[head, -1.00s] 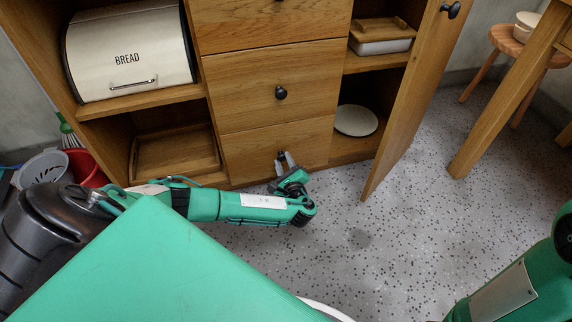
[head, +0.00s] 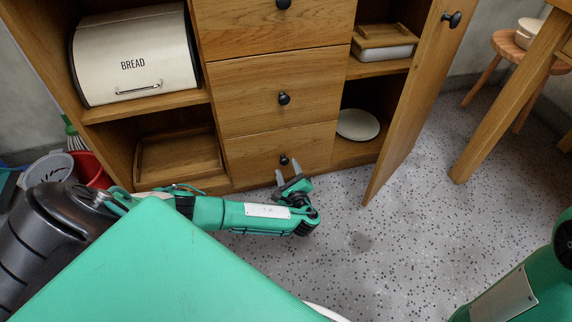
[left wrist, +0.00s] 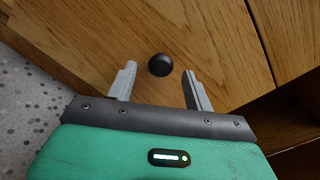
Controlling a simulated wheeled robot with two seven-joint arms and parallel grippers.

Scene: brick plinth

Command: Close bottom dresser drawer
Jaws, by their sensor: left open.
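The wooden dresser has a column of drawers with round black knobs. The bottom drawer (head: 262,148) appears flush with the drawer above it. Its knob (head: 284,160) is visible, and in the left wrist view the knob (left wrist: 160,65) lies just beyond and between the fingertips. My left gripper (head: 286,172) is open and empty, just in front of the bottom drawer and apart from the knob; its two grey fingers show in the left wrist view (left wrist: 158,84). My right gripper is out of view.
The dresser's right door (head: 415,100) stands open. A bread box (head: 133,55) sits on the left shelf, a wooden tray (head: 178,158) below it. A red bucket (head: 92,170) is at left. A stool (head: 512,45) and table leg (head: 500,100) stand right. Speckled floor (head: 380,250) is clear.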

